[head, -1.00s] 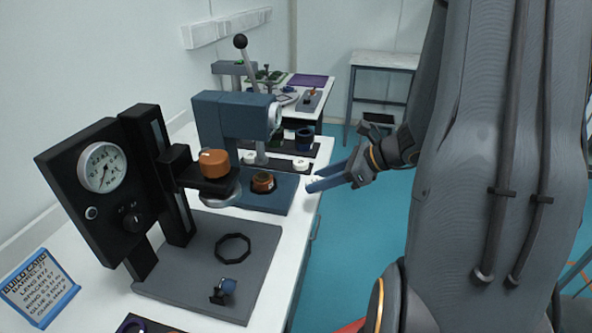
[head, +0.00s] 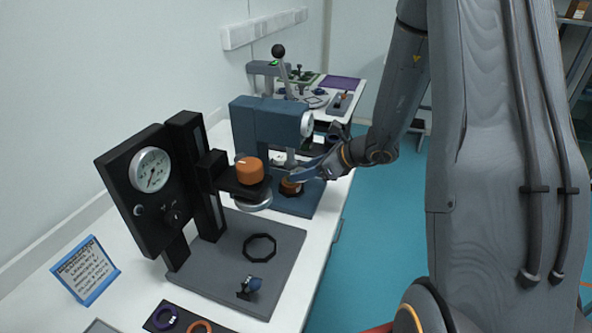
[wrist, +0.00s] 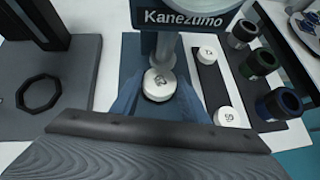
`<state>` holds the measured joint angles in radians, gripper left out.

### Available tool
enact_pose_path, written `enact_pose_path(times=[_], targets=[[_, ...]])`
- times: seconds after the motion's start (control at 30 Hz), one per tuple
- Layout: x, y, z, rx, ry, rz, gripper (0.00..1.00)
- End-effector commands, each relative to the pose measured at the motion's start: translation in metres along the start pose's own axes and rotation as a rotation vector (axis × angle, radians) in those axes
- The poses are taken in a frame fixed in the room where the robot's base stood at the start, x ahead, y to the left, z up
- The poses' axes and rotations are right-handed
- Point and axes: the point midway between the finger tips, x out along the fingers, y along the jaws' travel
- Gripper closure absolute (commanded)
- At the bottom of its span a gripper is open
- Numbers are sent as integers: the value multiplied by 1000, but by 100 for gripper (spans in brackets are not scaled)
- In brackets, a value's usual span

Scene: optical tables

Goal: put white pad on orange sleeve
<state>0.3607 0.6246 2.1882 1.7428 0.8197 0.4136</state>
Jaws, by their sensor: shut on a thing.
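The white pad (wrist: 159,84), a round disc with a dark printed mark, sits between my blue fingertips in the wrist view. My gripper (head: 295,177) is shut on it. In the head view the fingertips are directly over or at the top of the orange sleeve (head: 289,188), which stands in a dark ring on the blue press base (head: 300,205). The sleeve is partly hidden by the fingers, and it is not visible under the pad in the wrist view. I cannot tell whether the pad touches the sleeve.
The blue press (wrist: 190,12) rises close to my fingers. A black gauge stand (head: 150,200) with an orange cap (head: 249,170) is left of it. Two other white pads (wrist: 207,54) (wrist: 227,117) lie on a dark strip, beside black, green and blue sleeves (wrist: 282,103).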

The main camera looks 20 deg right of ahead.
Motion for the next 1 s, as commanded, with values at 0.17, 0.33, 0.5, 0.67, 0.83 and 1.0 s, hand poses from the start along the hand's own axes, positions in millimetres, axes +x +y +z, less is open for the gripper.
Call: enact_pose_path(times=[0.17, 0.33, 0.5, 0.67, 0.83, 1.0], targets=[[23, 2, 20, -3, 0, 4, 85], [30, 1, 7, 0, 1, 2, 85], [32, 0, 5, -1, 0, 0, 85], [32, 0, 5, -1, 0, 0, 85], [34, 0, 3, -1, 0, 1, 51], [33, 0, 3, -1, 0, 0, 41]])
